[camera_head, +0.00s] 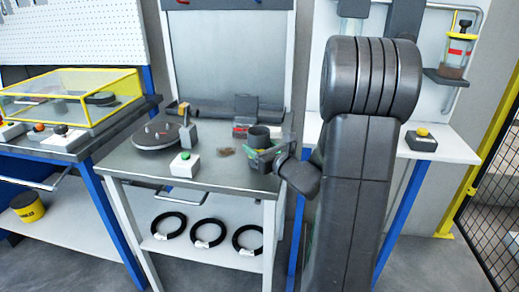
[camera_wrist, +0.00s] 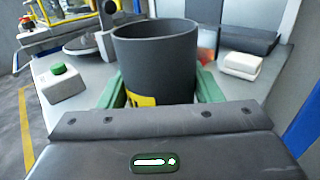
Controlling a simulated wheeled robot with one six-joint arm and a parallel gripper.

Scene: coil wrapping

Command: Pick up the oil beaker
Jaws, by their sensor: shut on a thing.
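The oil beaker, a dark grey open-topped cup (camera_wrist: 155,65) with a yellow label low on its side, stands upright between my gripper's green fingers in the wrist view. In the head view the beaker (camera_head: 259,136) is at the right part of the middle table, partly hidden by my gripper (camera_head: 263,154). My gripper is shut on the beaker, with one green finger on each side of it. The beaker's bottom is hidden, so I cannot tell whether it touches the table. Its inside looks dark, and I cannot see any oil.
The middle table (camera_head: 222,178) carries a round turntable (camera_head: 150,138), a white box with a green button (camera_head: 185,164) and a small block device (camera_head: 245,112). Several black coils lie on the shelf below. A clear container (camera_head: 457,52) stands on a holder at right. My arm hides part of the right table.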

